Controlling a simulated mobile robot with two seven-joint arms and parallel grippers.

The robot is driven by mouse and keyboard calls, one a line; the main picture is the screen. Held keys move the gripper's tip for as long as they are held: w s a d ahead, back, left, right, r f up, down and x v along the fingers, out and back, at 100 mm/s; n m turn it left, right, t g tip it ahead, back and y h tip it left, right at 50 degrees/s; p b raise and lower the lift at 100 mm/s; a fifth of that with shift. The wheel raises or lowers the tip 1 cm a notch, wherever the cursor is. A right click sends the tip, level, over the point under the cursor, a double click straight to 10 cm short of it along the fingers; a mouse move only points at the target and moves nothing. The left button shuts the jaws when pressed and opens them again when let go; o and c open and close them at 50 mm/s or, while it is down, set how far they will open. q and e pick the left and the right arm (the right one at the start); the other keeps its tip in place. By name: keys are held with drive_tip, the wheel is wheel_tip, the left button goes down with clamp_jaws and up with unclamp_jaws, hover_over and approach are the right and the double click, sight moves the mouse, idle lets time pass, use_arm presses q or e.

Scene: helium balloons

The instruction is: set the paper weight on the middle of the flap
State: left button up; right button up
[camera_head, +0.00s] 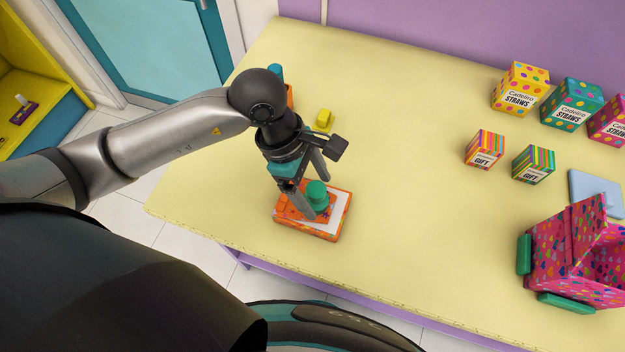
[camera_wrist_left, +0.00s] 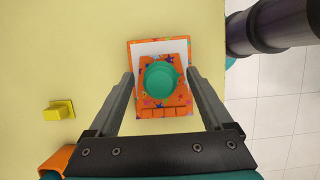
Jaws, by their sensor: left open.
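The paper weight (camera_head: 317,191) is a green, round, knob-like piece. It stands upright on the orange, star-patterned flap (camera_head: 292,211) of a flat orange box (camera_head: 309,231) with a white area on top. In the left wrist view the paper weight (camera_wrist_left: 160,83) covers the upper middle of the flap (camera_wrist_left: 162,112), close to the white strip (camera_wrist_left: 160,47). My left gripper (camera_head: 315,198) is open. In the left wrist view its fingers (camera_wrist_left: 160,76) stand on either side of the paper weight, with a gap on both sides. My right gripper is not in view.
A yellow block-like object (camera_head: 323,120) lies behind the box. An orange object with a teal top (camera_head: 275,71) is partly hidden by my arm. Gift boxes (camera_head: 485,149), straw boxes (camera_head: 520,88) and an open pink box (camera_head: 573,253) stand at right. The table middle is clear.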

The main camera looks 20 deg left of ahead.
use_arm(q)
drive_tip(key=shift+r, duration=0.2)
drive_tip(key=v, duration=1.2)
drive_tip(key=shift+f, duration=0.1)
